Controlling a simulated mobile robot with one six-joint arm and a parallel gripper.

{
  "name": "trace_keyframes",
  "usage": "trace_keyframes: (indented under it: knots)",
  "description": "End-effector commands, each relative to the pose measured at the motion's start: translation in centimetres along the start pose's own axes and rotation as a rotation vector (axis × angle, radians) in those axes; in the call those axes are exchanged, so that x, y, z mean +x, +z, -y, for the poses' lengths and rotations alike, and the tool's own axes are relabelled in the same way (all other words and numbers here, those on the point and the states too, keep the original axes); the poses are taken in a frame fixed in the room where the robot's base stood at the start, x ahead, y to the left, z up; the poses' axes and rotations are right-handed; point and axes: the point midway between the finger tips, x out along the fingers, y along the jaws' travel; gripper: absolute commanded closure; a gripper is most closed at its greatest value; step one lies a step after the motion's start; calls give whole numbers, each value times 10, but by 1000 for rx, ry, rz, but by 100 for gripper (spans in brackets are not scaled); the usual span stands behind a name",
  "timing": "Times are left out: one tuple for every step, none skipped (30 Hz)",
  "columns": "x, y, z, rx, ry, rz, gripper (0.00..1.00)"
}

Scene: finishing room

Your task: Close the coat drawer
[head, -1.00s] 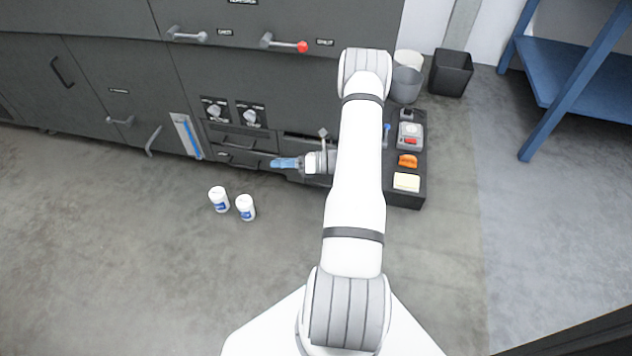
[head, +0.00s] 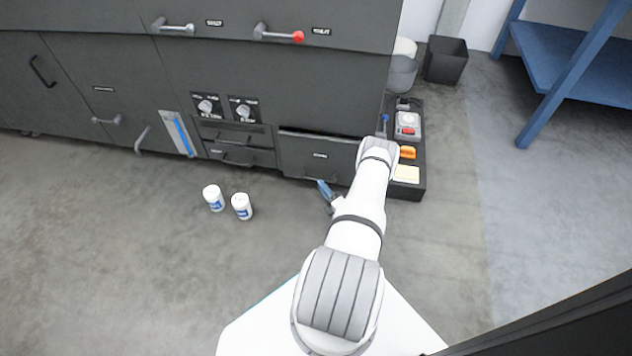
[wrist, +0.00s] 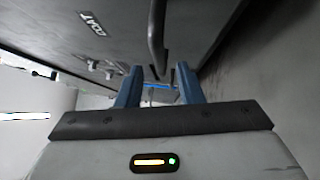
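The drawer with a label that seems to read COAT (wrist: 93,22) has a wide dark front (head: 318,158) at the lower right of the cabinet in the head view. A dark gap shows along its top edge, so it looks somewhat pulled out. In the wrist view a bar handle (wrist: 157,40) stands out from a grey front beside the label. My gripper (wrist: 158,88) is open, its two blue fingers apart, with the handle's end seen between them. I cannot tell any contact. In the head view my gripper (head: 324,187) is low before the drawer; my arm hides part of it.
Two white containers (head: 214,198) (head: 242,206) stand on the floor left of my gripper. A dark tray (head: 408,188) with several small items lies right of the cabinet. Smaller drawers (head: 238,155) are left of the wide one. The front floor is mostly clear.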

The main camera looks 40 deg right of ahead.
Motion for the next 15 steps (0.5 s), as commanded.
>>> trace_keyframes:
  knots:
    - [9, 0, 2, -2, 1, -2, 67]
    - [13, 0, 2, -2, 1, -1, 67]
    - [19, 1, 2, -2, 1, 0, 67]
    - [23, 1, 2, -2, 0, 2, 67]
    - [26, 2, 2, -3, 0, 2, 67]
    - [31, 2, 2, -3, 0, 2, 67]
    - [34, 2, 2, -3, 0, 4, 67]
    - [36, 3, 1, -2, 0, 5, 67]
    - [39, 3, 1, -2, 0, 5, 67]
    - [40, 3, 1, -2, 0, 5, 67]
    - [41, 3, 1, -1, 0, 5, 67]
    - [42, 3, 0, -1, -1, 6, 67]
    - [43, 3, 0, -1, -1, 6, 67]
    - [43, 3, 0, -1, -1, 6, 67]
    - [43, 3, 0, -1, -1, 7, 67]
